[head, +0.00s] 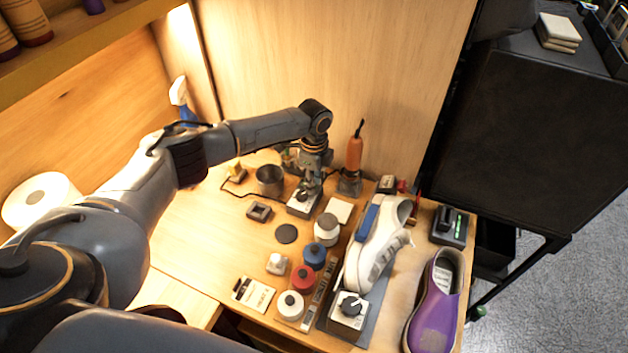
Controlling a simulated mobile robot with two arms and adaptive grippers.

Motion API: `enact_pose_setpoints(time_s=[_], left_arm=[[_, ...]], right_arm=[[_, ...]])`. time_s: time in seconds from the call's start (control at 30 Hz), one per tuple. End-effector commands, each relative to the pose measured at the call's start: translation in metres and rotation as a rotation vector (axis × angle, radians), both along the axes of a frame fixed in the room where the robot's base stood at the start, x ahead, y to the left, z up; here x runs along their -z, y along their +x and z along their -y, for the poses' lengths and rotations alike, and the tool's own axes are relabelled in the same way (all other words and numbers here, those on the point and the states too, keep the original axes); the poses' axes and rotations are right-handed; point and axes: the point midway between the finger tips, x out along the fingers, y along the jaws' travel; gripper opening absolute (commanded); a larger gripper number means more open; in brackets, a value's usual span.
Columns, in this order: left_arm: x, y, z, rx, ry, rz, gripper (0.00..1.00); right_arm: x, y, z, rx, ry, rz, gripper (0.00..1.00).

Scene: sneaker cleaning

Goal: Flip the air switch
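My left arm reaches in from the left over the wooden worktable. My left gripper (309,186) points down onto a small white switch box (298,208) near the back of the table. This box looks like the air switch. The fingertips are at or just above its top, and they hide much of it. I cannot tell whether they touch it, whether the fingers are open or shut, or how the switch is set. My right gripper is not in view.
An orange-handled tool (354,153) stands just right of the gripper, and a dark metal cup (269,179) stands to its left. A white sneaker (378,250), a purple shoe (433,305), a knob box (349,311) and several jars fill the front right.

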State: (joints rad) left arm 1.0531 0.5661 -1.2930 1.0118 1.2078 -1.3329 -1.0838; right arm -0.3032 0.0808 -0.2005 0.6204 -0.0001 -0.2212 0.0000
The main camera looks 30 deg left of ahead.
Motion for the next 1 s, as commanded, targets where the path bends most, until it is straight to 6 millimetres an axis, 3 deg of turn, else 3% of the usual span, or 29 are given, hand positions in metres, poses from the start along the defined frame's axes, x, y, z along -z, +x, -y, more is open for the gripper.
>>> enact_pose_setpoints(time_s=[0.03, 0.13, 0.17, 0.37, 0.8, 1.0], left_arm=[[0.000, 0.000, 0.000, 0.000, 0.000, 0.000, 0.22], [0.000, 0.000, 0.000, 0.000, 0.000, 0.000, 0.02], [0.000, 0.000, 0.000, 0.000, 0.000, 0.000, 0.00], [0.000, 0.000, 0.000, -0.001, -0.012, -0.001, 0.00], [0.002, -0.001, -0.009, -0.002, -0.315, 0.015, 0.00], [-0.002, -0.001, -0.010, 0.002, -0.365, 0.020, 0.00]], right_arm=[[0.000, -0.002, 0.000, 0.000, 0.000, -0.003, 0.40], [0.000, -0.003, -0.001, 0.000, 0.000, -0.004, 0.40], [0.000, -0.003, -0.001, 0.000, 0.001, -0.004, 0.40], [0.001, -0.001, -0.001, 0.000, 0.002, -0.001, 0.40], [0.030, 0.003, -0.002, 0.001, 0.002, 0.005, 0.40], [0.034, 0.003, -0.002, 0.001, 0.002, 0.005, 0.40]])
